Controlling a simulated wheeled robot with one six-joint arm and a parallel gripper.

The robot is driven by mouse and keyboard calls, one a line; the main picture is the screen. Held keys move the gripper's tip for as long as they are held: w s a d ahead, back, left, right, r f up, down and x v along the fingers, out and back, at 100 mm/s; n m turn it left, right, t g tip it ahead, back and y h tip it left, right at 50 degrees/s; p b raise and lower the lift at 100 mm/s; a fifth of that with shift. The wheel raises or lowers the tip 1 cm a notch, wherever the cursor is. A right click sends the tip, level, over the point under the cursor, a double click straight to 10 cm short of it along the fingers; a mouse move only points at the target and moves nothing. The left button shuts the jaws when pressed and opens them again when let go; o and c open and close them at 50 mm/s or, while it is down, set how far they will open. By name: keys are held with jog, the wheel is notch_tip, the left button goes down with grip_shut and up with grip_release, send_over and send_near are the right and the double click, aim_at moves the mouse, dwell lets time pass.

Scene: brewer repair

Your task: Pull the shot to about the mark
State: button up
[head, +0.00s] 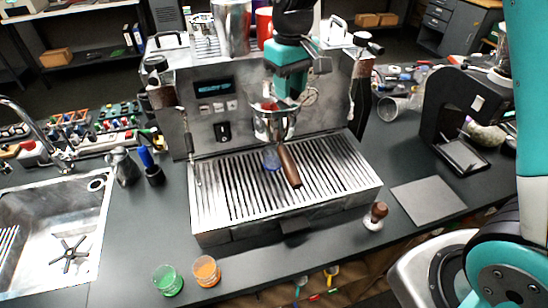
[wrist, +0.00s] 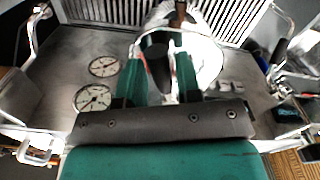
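The espresso machine (head: 340,95) has a round metal group head, with a portafilter (head: 290,167) under it whose brown handle points toward me. A small bluish clear glass (head: 271,160) stands on the slatted drip tray below, partly behind the handle. I cannot make out a mark or liquid in it. My gripper (head: 284,90) is above the group head, in front of the machine's face. In the wrist view my gripper (wrist: 167,45) has its teal fingers apart, on either side of a dark lever-like part (wrist: 159,68). Whether they touch it is unclear.
A green glass (head: 167,281) and an orange glass (head: 206,271) stand at the counter's front. A tamper (head: 376,216) stands right of the drip tray. A sink (head: 50,230) is at left, a black grinder (head: 465,110) at right. Two gauges (wrist: 93,98) show in the wrist view.

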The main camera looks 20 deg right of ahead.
jog(key=shift+s+a+m+p, duration=0.15)
jog(key=shift+a+m+p, duration=0.3)
jog(key=shift+a+m, duration=0.45)
jog(key=shift+s+a+m+p, duration=0.1)
jog(key=shift+a+m+p, duration=0.4)
jog(key=shift+m, duration=0.7)
jog(key=shift+w+a+r+m+p, duration=0.1)
jog(key=shift+a+m+p, duration=0.45)
jog(key=shift+a+m, duration=0.65)
jog(key=shift+w+a+m+p, duration=0.15)
jog(key=shift+a+m+p, duration=0.05)
jog(key=shift+m, duration=0.4)
jog(key=shift+w+a+m+p, duration=0.1)
jog(key=shift+a+m+p, duration=0.1)
jog(key=shift+m, duration=0.4)
dwell(3.5)
